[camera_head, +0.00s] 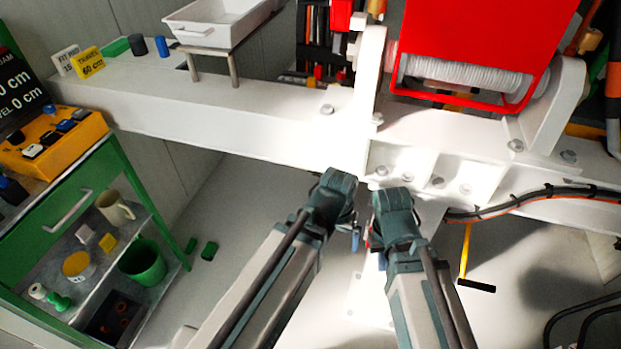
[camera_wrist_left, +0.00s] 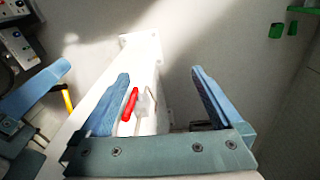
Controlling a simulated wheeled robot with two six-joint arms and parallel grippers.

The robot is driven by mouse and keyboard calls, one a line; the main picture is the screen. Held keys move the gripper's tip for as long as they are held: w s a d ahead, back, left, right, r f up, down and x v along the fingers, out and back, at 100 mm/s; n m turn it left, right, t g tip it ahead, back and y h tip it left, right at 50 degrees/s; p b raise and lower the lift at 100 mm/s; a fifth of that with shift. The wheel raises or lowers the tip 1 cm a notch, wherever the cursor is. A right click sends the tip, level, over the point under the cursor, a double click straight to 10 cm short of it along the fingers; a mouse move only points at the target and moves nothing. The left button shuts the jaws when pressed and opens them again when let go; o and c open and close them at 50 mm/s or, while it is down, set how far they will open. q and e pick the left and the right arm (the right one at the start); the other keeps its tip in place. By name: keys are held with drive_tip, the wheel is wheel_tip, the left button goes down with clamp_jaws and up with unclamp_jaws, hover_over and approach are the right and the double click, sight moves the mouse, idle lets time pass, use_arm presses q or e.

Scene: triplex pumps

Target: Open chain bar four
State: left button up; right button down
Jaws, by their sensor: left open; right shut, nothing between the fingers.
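No part carries a readable "chain bar four" label, so I cannot tell for certain which part it is. A short red bar (camera_wrist_left: 130,104) is at the white post (camera_wrist_left: 150,75) in the left wrist view, between the fingers in the picture. My left gripper (camera_wrist_left: 160,76) is open around that line of sight, and I see no contact with the red bar. In the head view my left gripper (camera_head: 350,225) points down below the white beam. My right gripper (camera_head: 382,245) is beside it on the right, shut and empty, its fingertips mostly hidden.
A white beam (camera_head: 240,130) and bolted brackets cross above both grippers. A red winch housing (camera_head: 480,40) stands above right. A yellow rod with a black grip (camera_head: 466,262) and dark cables (camera_head: 540,197) are at right. A green cart (camera_head: 60,220) stands left.

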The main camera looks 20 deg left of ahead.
use_arm(q)
drive_tip(key=w+f+n+t+h+b, duration=0.1)
drive_tip(key=w+f+n+b, duration=0.15)
drive_tip(key=f+b, duration=0.5)
drive_tip(key=w+f+n+t+h+b, duration=0.1)
drive_tip(key=w+f+b, duration=0.2)
drive_tip(key=f+b, duration=0.4)
drive_tip(key=w+f+n+t+h+b, duration=0.3)
drive_tip(key=w+f+n+b, duration=0.3)
drive_tip(key=w+b, duration=0.3)
drive_tip(key=w+a+n+t+h+b, duration=0.1)
drive_tip(key=w+n+t+h+b, duration=0.1)
drive_tip(key=w+n+t+b, duration=0.35)
drive_tip(key=w+a+n+t+y+b, duration=0.35)
drive_tip(key=w+a+n+b, duration=0.2)
drive_tip(key=a+n, duration=0.5)
drive_tip(key=w+a+n+t+y+b, duration=0.35)
drive_tip(key=w+a+n+b, duration=0.2)
drive_tip(key=a+n, duration=0.5)
drive_tip(key=shift+n, duration=0.5)
drive_tip(key=w, duration=0.4)
drive_tip(key=w+d, duration=0.1)
drive_tip(key=w, duration=0.4)
drive_tip(key=w+d+r+p, duration=0.1)
drive_tip(key=w, duration=0.4)
drive_tip(key=shift+d, duration=0.2)
drive_tip(key=shift+s+f, duration=0.1)
clamp_jaws()
